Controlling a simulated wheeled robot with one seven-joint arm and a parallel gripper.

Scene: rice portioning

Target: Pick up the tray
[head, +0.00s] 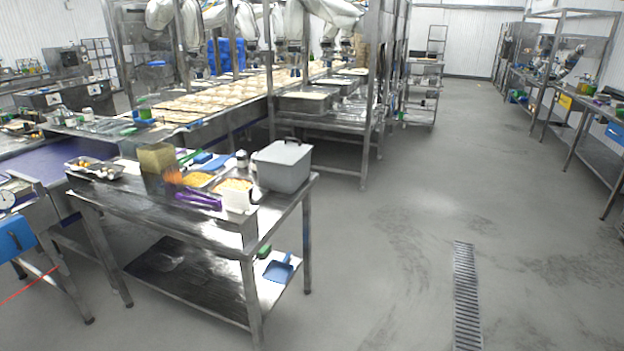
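Several tray-like things show in the head view, and I cannot tell which one the task means. A small shallow tray (82,172) with little round items stands at the left end of the near steel table (205,222). Shallow yellow-filled containers (198,181) sit near the table's middle. Several light-coloured filled trays (225,94) lie on the long line behind. A metal pan (305,104) with pale content rests on the steel frame at the line's right. My gripper is not in view, and nothing is seen held.
The near table also bears a lidded grey box (284,167), a tan block (157,158), a white container (237,199) and purple tongs (199,199). A blue dustpan (279,268) lies on its lower shelf. The grey floor (400,240) to the right is open, with a drain grate (466,295).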

